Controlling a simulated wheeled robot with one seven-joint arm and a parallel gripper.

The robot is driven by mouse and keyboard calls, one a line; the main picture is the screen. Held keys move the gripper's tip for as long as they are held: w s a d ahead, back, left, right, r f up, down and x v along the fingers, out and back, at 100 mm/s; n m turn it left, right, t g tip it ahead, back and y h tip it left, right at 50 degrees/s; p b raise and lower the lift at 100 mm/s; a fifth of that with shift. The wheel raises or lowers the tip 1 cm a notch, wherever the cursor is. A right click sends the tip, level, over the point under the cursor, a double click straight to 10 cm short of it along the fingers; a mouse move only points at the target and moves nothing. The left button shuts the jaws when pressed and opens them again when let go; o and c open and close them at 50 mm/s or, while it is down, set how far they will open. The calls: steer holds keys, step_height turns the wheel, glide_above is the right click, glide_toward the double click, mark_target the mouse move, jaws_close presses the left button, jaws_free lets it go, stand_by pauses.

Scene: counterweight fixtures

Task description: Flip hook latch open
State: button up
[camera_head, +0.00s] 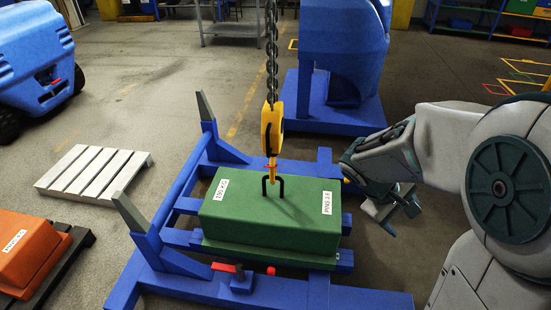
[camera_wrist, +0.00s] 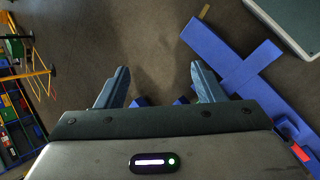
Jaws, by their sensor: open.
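A yellow hook (camera_head: 271,130) hangs upright on a dark chain over the green block. A small red part (camera_head: 271,166) shows low on the hook; whether it is the latch, and whether it is open, is too small to tell. The hook's lower end meets the black lifting eye (camera_head: 272,187) on top of the green block (camera_head: 235,207). My gripper (camera_head: 391,212) is to the right of the block, low and apart from the hook. The hook is not seen in the wrist view.
The block rests on a blue frame (camera_head: 120,292) with tilted grey-tipped uprights. A red handle (camera_head: 224,267) is at its front. A white pallet (camera_head: 95,173) and orange block (camera_head: 25,250) stand left. A blue machine (camera_head: 345,50) stands behind.

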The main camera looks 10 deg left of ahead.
steer(key=w+a+f+n+t+h+b, duration=0.1)
steer(key=w+a+f+n+t+h, duration=0.1)
steer(key=w+a+f+n+t, duration=0.35)
steer(key=w+a+f+n+t+h+b, duration=0.15)
steer(key=w+a+n+t, duration=0.25)
steer(key=w+a+n, duration=0.5)
steer(key=w+a+f+n+t+y, duration=0.1)
steer(key=a+f+n+t+y, duration=0.1)
steer(key=a+f+n+y, duration=0.4)
steer(key=a+f+n+t+y, duration=0.2)
steer(key=a+n+t, duration=0.1)
steer(key=a, duration=0.6)
steer(key=w+a+f+n+t+y, duration=0.1)
steer(key=a+f+n+t+y, duration=0.1)
steer(key=a+f+n+y, duration=0.4)
steer(key=w, duration=0.4)
steer(key=w+a+r+m+h, duration=0.1)
steer(key=w, duration=0.4)
steer(key=w+a+h, duration=0.1)
steer(key=w, duration=0.3)
steer(key=shift+w+r, duration=0.15)
steer(key=shift+w, duration=0.2)
